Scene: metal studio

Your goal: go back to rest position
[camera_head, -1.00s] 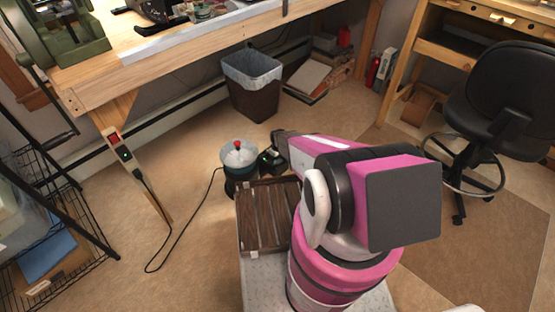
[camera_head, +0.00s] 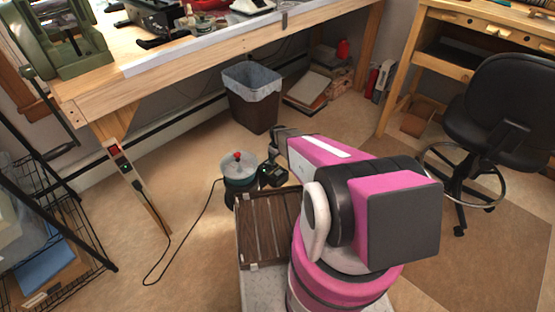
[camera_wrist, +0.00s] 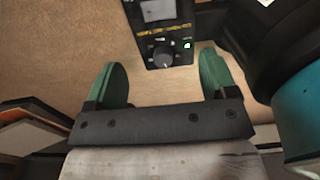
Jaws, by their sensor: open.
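My gripper shows in the wrist view with its two green fingers (camera_wrist: 163,85) spread wide apart and nothing between them. It is open and empty. In the head view my pink and black arm is folded above my base, and the gripper end (camera_head: 272,172) is small and partly dark, near the far end of the slatted brown tray. In the wrist view a black box with a dial (camera_wrist: 165,50) lies beyond the fingertips, apart from them.
A slatted wooden tray (camera_head: 262,232) sits on my base. A round tumbler with a red knob (camera_head: 238,168) stands behind it, with a black cord on the floor. A lined waste bin (camera_head: 252,95), workbench (camera_head: 200,55), wire rack (camera_head: 75,235) and black chair (camera_head: 505,110) surround open floor.

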